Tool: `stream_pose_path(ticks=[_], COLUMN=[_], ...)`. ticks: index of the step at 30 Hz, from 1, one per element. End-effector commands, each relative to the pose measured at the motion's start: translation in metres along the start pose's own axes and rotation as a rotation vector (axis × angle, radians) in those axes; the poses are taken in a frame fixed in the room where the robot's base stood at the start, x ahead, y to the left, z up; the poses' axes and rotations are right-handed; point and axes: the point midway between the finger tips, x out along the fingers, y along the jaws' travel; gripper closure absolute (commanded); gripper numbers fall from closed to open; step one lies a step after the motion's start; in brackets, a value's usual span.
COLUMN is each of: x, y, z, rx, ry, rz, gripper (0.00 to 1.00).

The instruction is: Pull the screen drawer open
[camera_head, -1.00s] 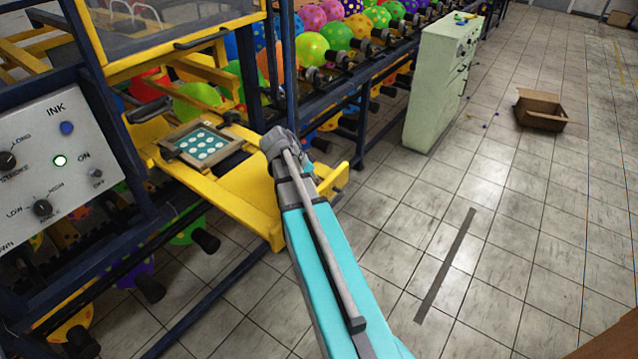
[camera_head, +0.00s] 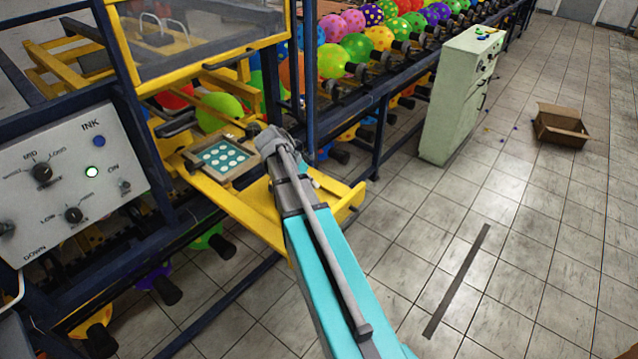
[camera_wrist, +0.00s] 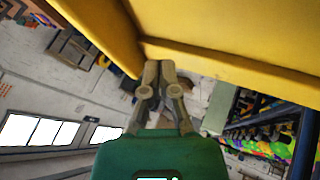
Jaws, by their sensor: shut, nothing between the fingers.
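The yellow screen drawer (camera_head: 245,210) sticks out from the front of the machine, its outer end (camera_head: 347,203) towards the aisle. A wood-framed screen (camera_head: 222,157) with pale dots on teal lies on it. My turquoise arm reaches across the drawer and covers part of it; my fingers are hidden in the head view. In the wrist view my gripper (camera_wrist: 158,66) is shut and empty, its tips close to the edge of a yellow panel (camera_wrist: 225,66), which looks like the drawer. I cannot tell whether they touch it.
An ink control panel (camera_head: 70,185) stands at the left. A rack of colourful balloons (camera_head: 380,38) runs behind. A pale green cabinet (camera_head: 450,110) and an open cardboard box (camera_head: 562,128) stand on the right. The tiled floor in front is mostly clear.

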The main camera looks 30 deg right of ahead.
Motion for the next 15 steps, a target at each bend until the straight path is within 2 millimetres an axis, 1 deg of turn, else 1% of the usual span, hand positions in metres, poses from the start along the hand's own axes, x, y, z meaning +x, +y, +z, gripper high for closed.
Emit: stream_pose_path(ticks=[1,6,10,15], x=[-0.009,-0.023,-0.028,-0.031], y=[0.001,0.001,0.000,0.000], z=[-0.002,-0.001,-0.001,0.000], rx=[-0.001,-0.001,0.000,0.000], ry=[0.000,0.000,0.000,0.000], rz=[0.000,0.000,0.000,0.000], gripper=[1.00,1.00,1.00,1.00])
